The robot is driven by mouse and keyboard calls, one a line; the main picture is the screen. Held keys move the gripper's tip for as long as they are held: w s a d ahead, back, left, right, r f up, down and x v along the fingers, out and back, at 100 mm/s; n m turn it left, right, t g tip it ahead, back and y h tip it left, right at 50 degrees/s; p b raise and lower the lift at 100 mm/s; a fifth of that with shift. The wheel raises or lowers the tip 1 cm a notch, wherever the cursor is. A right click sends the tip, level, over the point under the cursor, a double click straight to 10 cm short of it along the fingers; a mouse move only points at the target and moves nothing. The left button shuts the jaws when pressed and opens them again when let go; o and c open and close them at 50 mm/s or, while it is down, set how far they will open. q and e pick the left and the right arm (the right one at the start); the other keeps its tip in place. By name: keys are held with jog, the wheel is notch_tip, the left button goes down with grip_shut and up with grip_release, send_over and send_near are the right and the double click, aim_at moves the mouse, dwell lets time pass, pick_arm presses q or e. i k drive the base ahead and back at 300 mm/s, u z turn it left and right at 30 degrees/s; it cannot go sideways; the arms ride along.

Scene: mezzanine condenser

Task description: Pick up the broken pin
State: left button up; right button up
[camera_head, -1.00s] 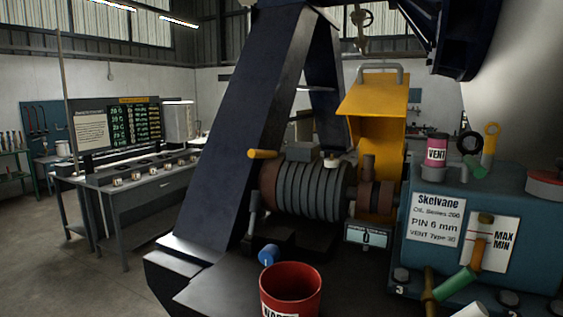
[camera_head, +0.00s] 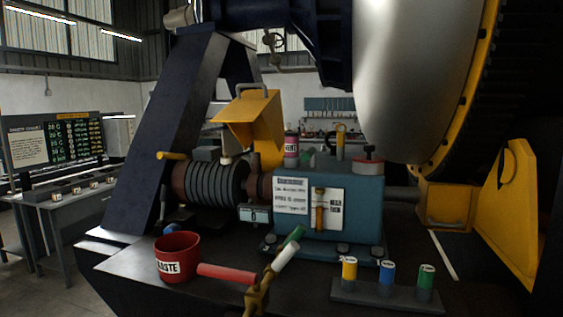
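I cannot make out a broken pin in this view. Neither of my grippers is in view.
A rack (camera_head: 388,297) holds yellow, blue and green cylinders at front right. A small display (camera_head: 255,215) sits below the coupling.

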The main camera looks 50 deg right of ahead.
aim_at(256, 156)
jog(key=z, duration=1.35)
